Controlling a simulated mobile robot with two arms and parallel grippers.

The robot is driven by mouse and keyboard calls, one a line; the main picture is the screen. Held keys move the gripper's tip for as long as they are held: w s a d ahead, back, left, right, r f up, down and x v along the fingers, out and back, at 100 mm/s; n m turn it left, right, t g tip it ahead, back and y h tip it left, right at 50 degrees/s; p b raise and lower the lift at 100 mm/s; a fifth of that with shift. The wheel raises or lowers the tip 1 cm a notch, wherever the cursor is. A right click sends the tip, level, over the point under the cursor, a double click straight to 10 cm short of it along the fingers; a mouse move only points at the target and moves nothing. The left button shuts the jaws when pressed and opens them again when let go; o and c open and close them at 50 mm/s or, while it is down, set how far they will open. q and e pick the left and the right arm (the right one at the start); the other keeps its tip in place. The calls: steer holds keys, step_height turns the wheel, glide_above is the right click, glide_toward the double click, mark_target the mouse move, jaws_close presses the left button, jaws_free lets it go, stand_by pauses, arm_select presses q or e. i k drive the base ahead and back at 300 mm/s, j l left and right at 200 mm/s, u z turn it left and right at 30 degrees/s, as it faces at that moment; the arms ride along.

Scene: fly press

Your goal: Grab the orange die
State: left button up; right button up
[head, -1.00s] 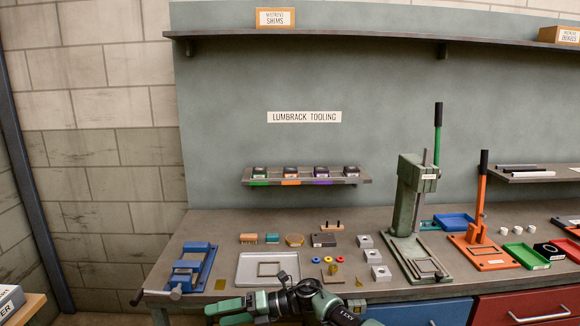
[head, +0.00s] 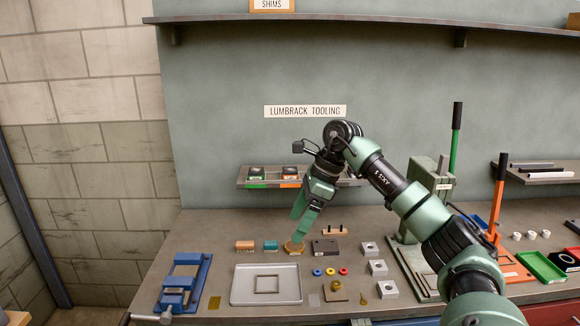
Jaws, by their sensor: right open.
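On the small wall shelf, a black die (head: 290,173) sits over an orange strip. A similar black die (head: 257,172) over a green strip is to its left. The dies further right on this shelf are hidden behind my right arm. My right gripper (head: 296,228) is open and empty, its green fingers pointing down. In the picture it is below and slightly right of the orange-marked die, over the round brass piece (head: 294,248). I cannot tell its exact height above the bench. My left gripper is not in view.
The dies' shelf (head: 247,184) is above the bench (head: 205,230). A blue vise (head: 184,281) is left, a green press (head: 424,190) and orange lever (head: 498,200) right.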

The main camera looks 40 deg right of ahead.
mark_target(288, 172)
steer(key=i+l, duration=0.75)
steer(key=l, duration=0.3)
steer(key=i+l, duration=0.4)
steer(key=l, duration=0.1)
